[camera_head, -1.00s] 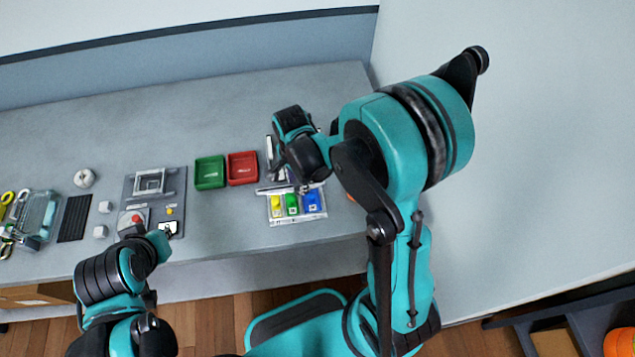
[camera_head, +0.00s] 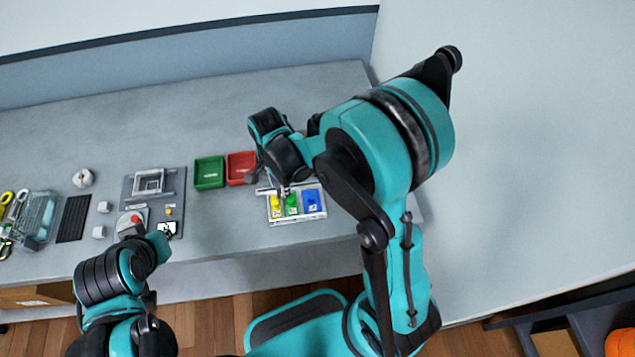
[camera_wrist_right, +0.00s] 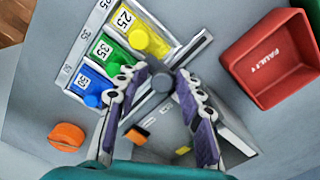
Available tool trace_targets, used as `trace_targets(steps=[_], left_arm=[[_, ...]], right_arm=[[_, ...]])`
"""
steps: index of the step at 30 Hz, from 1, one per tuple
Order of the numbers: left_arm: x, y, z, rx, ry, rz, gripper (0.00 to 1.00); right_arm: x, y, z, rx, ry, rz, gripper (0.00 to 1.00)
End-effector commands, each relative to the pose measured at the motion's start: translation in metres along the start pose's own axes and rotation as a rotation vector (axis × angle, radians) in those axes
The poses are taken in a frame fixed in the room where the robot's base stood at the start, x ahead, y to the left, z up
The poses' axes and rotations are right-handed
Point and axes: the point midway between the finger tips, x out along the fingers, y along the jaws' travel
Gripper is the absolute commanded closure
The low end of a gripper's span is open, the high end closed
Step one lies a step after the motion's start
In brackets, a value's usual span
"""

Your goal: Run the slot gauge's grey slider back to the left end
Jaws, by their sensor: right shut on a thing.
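The slot gauge (camera_head: 318,217) lies at the table's front right, with yellow, green and blue blocks in its row. Its rail (camera_head: 264,191) runs along the back edge, and the rail's left end is bare. My right gripper (camera_head: 284,190) is over the rail, behind the yellow and green blocks. In the right wrist view, its fingers (camera_wrist_right: 162,78) are shut on the grey slider's round knob (camera_wrist_right: 162,84). The slider's body is mostly hidden. My left gripper (camera_head: 160,240) is by the front of the grey panel, away from the gauge; its fingers cannot be made out.
A red tray (camera_head: 241,168) and a green tray (camera_head: 209,173) stand left of my right gripper. The grey panel (camera_head: 179,186) with a red knob is further left. Table behind the trays is clear.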

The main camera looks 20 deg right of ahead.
Motion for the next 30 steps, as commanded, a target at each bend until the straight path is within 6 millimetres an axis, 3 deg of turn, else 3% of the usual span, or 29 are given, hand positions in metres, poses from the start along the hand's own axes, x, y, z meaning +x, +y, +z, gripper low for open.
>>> trace_targets(steps=[30], left_arm=[[0.004,0.0,0.003,0.0,0.0,0.0,0.93]], right_arm=[[0.003,-0.022,0.046,-0.004,-0.004,0.007,0.89]])
